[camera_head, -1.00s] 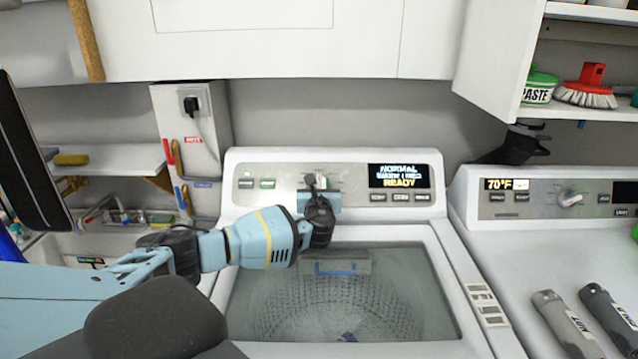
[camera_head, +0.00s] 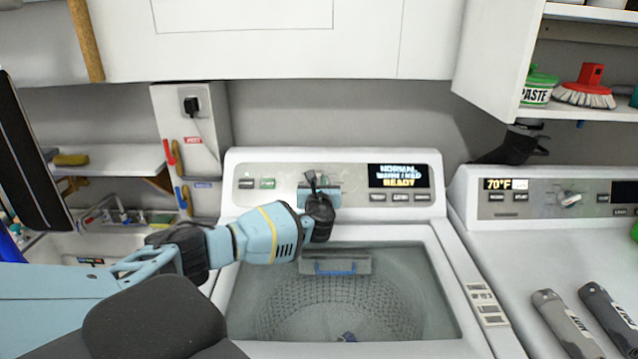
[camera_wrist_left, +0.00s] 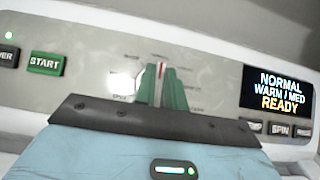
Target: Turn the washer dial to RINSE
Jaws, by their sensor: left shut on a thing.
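The white top-load washer (camera_head: 230,215) stands in the middle of the head view. Its dial is mostly hidden behind my left gripper (camera_head: 314,183) there. In the left wrist view the dial (camera_wrist_left: 161,72), with a red pointer mark, sits between the green-edged fingers of my left gripper (camera_wrist_left: 161,92), which is shut on it. The pointer points roughly up. The small labels around the dial are too blurred to read. The washer display (camera_head: 399,176) reads NORMAL, WARM / MED, READY; it also shows in the left wrist view (camera_wrist_left: 280,90). My right gripper is out of view.
The START button (camera_wrist_left: 45,63) lies left of the dial. A dryer (camera_head: 530,250) stands at the right with two grey-handled tools (camera_head: 565,320) on top. White cabinets (camera_head: 270,40) hang above.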

